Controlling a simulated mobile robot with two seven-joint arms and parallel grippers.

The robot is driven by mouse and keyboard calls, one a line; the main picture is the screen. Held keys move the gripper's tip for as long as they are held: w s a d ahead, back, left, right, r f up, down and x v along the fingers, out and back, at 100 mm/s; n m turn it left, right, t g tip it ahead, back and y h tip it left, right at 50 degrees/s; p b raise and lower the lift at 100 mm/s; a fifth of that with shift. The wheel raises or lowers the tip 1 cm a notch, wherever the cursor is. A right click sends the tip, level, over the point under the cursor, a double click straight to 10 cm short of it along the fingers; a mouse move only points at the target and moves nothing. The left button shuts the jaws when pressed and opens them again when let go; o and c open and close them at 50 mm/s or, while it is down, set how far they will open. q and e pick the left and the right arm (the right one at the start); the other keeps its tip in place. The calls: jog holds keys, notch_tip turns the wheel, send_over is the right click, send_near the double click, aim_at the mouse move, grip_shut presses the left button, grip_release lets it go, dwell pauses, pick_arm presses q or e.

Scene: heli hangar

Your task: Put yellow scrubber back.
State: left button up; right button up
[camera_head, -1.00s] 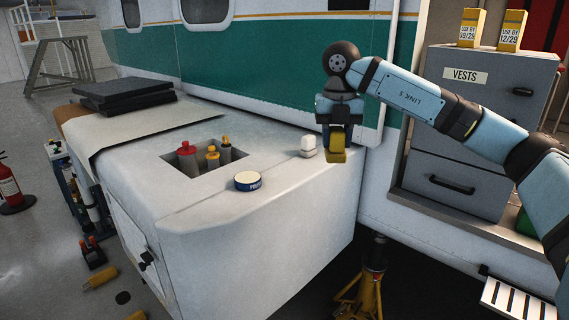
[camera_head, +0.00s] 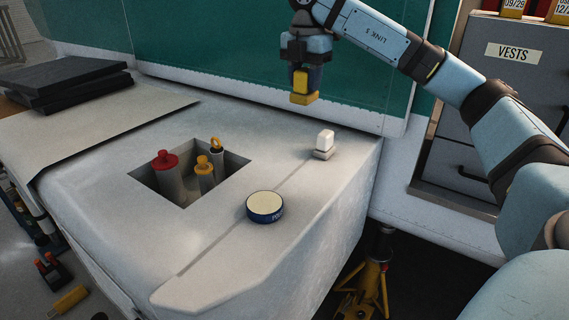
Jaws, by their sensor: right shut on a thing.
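The yellow scrubber (camera_head: 304,96) is a small yellow block with a darker upper part. My right gripper (camera_head: 304,74) is shut on it and points down. It holds the scrubber in the air above the back of the pale work surface (camera_head: 110,190), in front of the green wall. The gripper's fingers partly hide the scrubber's top. My left gripper is not in view.
A white block on a grey base (camera_head: 324,143) stands near the surface's right edge. A round blue-rimmed tin (camera_head: 265,206) sits in front. A square recess (camera_head: 160,190) holds a red-topped cylinder (camera_head: 167,168) and yellow-topped ones. Dark slabs (camera_head: 62,78) lie at back left.

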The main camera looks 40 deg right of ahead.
jog(key=f+b, duration=0.1)
jog(key=f, duration=0.9)
jog(key=f+b, duration=0.1)
jog(key=f, duration=0.4)
jog(key=shift+s+f+b, duration=0.25)
jog(key=shift+s+b, duration=0.05)
jog(key=shift+b, duration=0.05)
notch_tip(320, 180, down, 4)
jog(key=shift+f, duration=0.1)
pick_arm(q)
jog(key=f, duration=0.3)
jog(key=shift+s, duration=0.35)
pick_arm(e)
jog(key=shift+f, duration=0.15)
jog(key=o, duration=0.8)
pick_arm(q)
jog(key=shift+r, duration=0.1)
